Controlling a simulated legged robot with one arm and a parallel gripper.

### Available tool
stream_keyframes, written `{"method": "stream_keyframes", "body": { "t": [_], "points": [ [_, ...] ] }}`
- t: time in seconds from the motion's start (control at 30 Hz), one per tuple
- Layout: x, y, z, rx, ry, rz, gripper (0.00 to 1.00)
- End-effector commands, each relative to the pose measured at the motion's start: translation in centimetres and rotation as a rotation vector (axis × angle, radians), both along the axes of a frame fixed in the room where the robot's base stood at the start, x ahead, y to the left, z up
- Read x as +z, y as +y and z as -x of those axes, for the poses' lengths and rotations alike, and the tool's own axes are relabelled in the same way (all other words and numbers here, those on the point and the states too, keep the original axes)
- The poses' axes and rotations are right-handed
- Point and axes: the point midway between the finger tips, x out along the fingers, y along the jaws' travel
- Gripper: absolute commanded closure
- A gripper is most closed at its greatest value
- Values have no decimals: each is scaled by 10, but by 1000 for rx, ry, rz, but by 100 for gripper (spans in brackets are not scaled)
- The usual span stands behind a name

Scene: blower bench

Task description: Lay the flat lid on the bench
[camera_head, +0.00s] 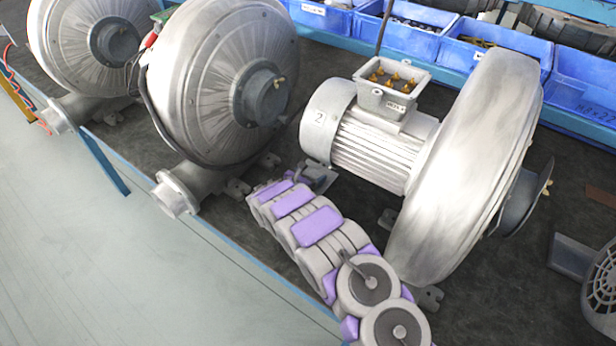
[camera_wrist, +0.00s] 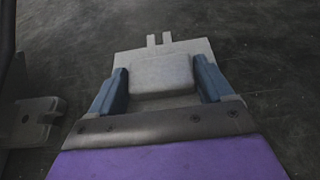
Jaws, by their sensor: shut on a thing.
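The flat lid is a light grey plate with a raised block and two small prongs at its far edge. In the wrist view the lid (camera_wrist: 165,75) sits between the blue fingers of my gripper (camera_wrist: 162,84), which is shut on it. Dark bench surface (camera_wrist: 270,75) shows around the plate. In the head view my gripper (camera_head: 308,178) is low over the bench (camera_head: 345,205), between the middle blower and the numbered motor. Only part of the lid (camera_head: 322,179) shows there, behind my arm. I cannot tell whether it touches the bench.
A motor (camera_head: 375,140) with an open terminal box (camera_head: 393,88) and big fan housing (camera_head: 470,160) stands to the right. A silver blower (camera_head: 222,85) stands to the left. Blue bins (camera_head: 415,40) line the back. A grey metal foot (camera_wrist: 32,118) is near at left.

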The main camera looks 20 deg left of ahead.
Motion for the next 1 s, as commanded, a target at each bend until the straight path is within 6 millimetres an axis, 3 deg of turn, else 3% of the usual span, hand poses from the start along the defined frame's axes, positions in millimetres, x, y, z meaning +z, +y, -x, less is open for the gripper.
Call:
{"method": "stream_keyframes", "body": {
  "t": [0.27,0.3,0.47,1.0],
  "points": [
    [-9,11,1,2,0,13,55],
    [-9,12,1,2,0,14,17],
    [-9,12,1,4,2,12,1],
    [-10,9,1,1,7,13,0]
  ]
}}
